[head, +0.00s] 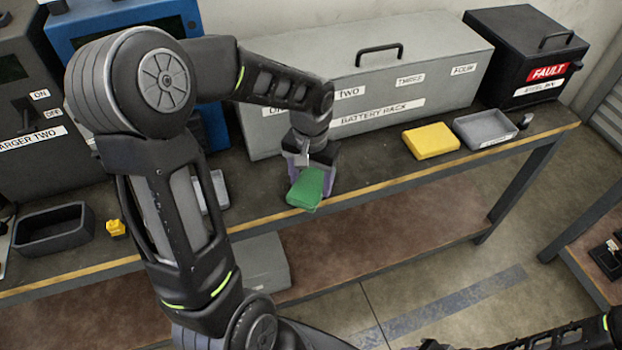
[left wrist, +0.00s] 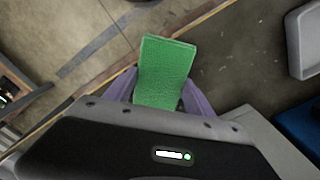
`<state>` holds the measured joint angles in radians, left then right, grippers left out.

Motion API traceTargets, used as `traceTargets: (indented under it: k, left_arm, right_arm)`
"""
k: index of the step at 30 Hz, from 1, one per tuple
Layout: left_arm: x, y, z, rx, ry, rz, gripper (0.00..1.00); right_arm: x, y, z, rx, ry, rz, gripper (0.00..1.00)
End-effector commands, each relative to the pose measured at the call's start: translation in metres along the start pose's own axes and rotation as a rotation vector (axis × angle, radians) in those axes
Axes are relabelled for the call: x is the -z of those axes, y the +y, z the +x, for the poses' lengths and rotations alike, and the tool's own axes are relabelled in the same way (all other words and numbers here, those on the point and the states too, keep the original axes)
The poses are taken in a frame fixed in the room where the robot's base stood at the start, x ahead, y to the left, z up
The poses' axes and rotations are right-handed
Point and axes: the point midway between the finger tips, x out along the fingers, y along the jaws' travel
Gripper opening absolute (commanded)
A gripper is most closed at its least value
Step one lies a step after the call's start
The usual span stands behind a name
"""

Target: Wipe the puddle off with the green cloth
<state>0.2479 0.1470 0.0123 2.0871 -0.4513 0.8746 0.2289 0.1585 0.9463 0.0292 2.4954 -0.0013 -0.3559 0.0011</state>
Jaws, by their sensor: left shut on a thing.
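The green cloth (head: 306,188) is a folded pad held by my left gripper (head: 310,170) over the bench's front edge, in front of the long grey box. In the left wrist view the cloth (left wrist: 165,72) sticks out between the purple fingers of my left gripper (left wrist: 160,95), which is shut on it. I cannot tell whether the cloth touches the bench top. I cannot make out a puddle in either view; it may be hidden by the arm or cloth. My right gripper is not clearly in view; only part of that arm shows at the lower right.
The bench (head: 390,175) holds a long battery rack box (head: 365,85), a yellow pad (head: 431,141), a grey tray (head: 485,128), a black fault bin (head: 525,55), a dark tray (head: 53,229) and a small yellow object (head: 115,229).

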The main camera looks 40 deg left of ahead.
Motion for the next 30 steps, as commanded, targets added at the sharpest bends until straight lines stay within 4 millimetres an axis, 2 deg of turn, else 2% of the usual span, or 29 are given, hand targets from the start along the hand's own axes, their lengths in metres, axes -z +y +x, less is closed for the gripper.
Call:
traceTargets:
  k: [13,30]
  left_arm:
    - [0.024,-0.024,-0.003,0.0,0.0,-0.001,0.3]
    - [0.031,-0.031,-0.002,0.0,0.0,-0.002,0.3]
  right_arm:
    - [0.0,-0.003,-0.007,0.0,0.0,0.0,0.36]
    - [0.0,-0.003,-0.008,0.0,0.0,0.0,0.36]
